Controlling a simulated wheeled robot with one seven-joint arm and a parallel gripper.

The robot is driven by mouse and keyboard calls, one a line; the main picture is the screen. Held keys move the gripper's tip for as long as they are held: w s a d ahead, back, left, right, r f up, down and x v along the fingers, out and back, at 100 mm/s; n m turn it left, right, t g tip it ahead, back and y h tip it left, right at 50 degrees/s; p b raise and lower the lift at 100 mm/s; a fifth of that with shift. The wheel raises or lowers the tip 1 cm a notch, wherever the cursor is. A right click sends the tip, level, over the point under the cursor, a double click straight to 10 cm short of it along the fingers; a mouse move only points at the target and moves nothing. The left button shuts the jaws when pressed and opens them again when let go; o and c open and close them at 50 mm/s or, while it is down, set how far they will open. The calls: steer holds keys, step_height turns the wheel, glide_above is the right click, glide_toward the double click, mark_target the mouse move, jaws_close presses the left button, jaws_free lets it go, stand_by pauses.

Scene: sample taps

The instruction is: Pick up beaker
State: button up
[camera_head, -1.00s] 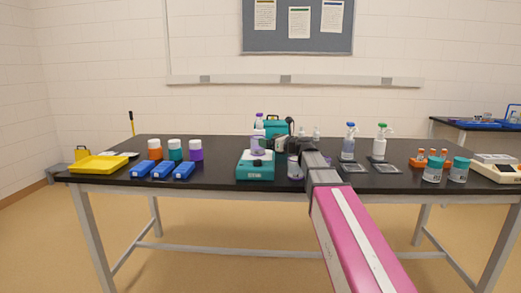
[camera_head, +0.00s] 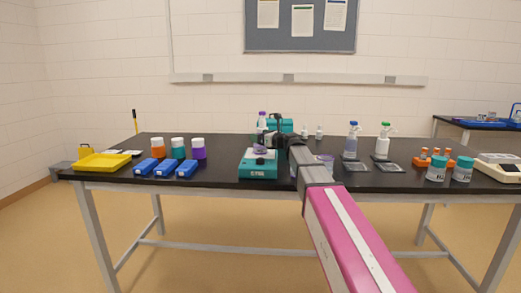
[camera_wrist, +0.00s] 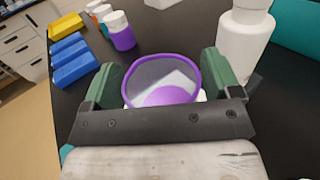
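The beaker is a clear vessel with a purple rim and a purple base or contents. In the wrist view the beaker (camera_wrist: 161,70) sits between the two green finger pads of my gripper (camera_wrist: 161,82), which look close to or against its sides. I cannot tell whether they press on it. In the head view the beaker (camera_head: 259,149) shows low over the teal device (camera_head: 258,168). My gripper (camera_head: 273,137) is beside and above it, partly hidden by my own wrist.
A white bottle (camera_wrist: 245,38) stands close to the right finger. Purple-tinted glassware (camera_head: 325,160) is partly hidden behind my arm. The black table's (camera_head: 220,170) front edge runs across.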

steer(key=c, duration=0.9)
steer(key=shift+r, duration=0.1)
